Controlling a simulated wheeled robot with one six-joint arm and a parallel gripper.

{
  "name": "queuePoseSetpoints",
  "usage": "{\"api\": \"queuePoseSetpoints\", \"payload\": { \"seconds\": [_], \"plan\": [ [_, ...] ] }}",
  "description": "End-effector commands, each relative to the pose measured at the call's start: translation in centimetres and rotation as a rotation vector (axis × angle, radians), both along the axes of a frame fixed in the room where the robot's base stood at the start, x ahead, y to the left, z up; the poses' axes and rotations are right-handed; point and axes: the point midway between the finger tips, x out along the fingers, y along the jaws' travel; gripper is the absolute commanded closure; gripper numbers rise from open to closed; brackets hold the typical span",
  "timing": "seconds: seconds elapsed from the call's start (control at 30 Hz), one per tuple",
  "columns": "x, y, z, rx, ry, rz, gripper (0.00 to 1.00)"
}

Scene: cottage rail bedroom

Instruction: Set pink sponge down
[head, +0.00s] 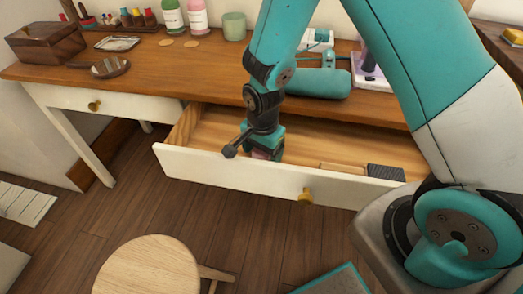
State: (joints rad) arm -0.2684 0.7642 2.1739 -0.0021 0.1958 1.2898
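My gripper (265,150) points down into the open drawer (228,172) of the wooden-topped table. The drawer front hides the fingertips and most of the pink thing. I cannot tell whether the fingers are closed on it or whether it touches the drawer floor.
A brush-like thing with a wooden part (340,167) and a dark grey part (386,172) lies in the drawer's right side. A round stool (148,268) stands in front. The drawer's left side looks clear.

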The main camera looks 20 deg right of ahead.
Motion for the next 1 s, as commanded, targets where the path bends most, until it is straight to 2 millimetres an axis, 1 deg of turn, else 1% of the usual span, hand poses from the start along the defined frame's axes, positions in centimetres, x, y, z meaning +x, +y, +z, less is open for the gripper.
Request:
{"api": "queuePoseSetpoints", "payload": {
  "seconds": [0.2, 0.27, 0.33, 0.47, 0.6, 0.7, 0.8, 0.93, 1.0],
  "plan": [
    [0.0, 0.0, 0.2, 0.0, 0.0, 0.0, 0.22],
    [0.0, 0.0, 0.6, 0.001, -0.001, 0.0, 0.22],
    [0.1, 0.0, 1.4, 0.001, -0.003, 0.0, 0.22],
    [0.0, 0.0, 4.0, 0.001, -0.004, 0.0, 0.22],
    [0.0, 0.0, 7.3, 0.002, -0.005, 0.0, 0.22],
    [0.0, 0.0, 9.3, 0.001, -0.004, 0.0, 0.22],
    [0.0, 0.0, 10.8, 0.001, -0.003, 0.0, 0.22],
    [-0.1, 0.0, 12.0, 0.001, -0.002, 0.003, 0.22],
    [-0.4, 0.1, 13.0, 0.012, -0.004, 0.038, 0.22]
  ]
}}
